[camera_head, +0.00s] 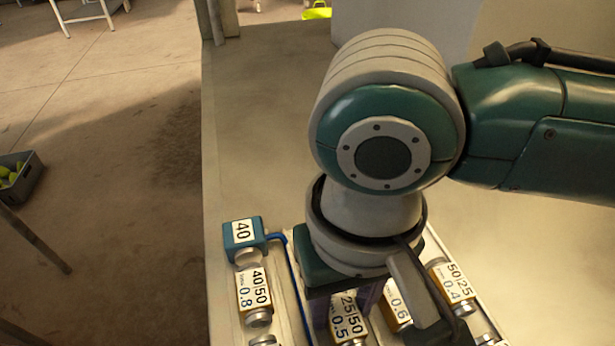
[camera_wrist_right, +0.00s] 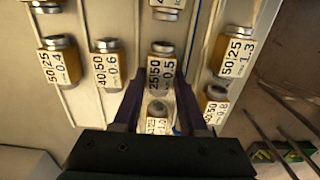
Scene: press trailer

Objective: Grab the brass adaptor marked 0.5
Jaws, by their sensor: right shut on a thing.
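The brass adaptor marked 0.5 (camera_wrist_right: 161,72), also labelled 25|50, stands on the pale rack between the two dark fingers of my right gripper (camera_wrist_right: 160,84) in the right wrist view. The fingers are shut on its sides. In the head view the same adaptor (camera_head: 347,320) shows at the bottom, partly cut off by the frame edge and partly covered by my gripper. I cannot tell whether it is lifted off the rack. My left gripper is in neither view.
Similar adaptors stand close by: 0.6 (camera_wrist_right: 107,68), 0.4 (camera_wrist_right: 58,66), 1.3 (camera_wrist_right: 237,56), 0.8 (camera_wrist_right: 215,105) and 1.0 (camera_wrist_right: 157,122). A blue block marked 40 (camera_head: 243,234) stands at the rack's left corner. A grey crate (camera_head: 20,178) is on the floor at far left.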

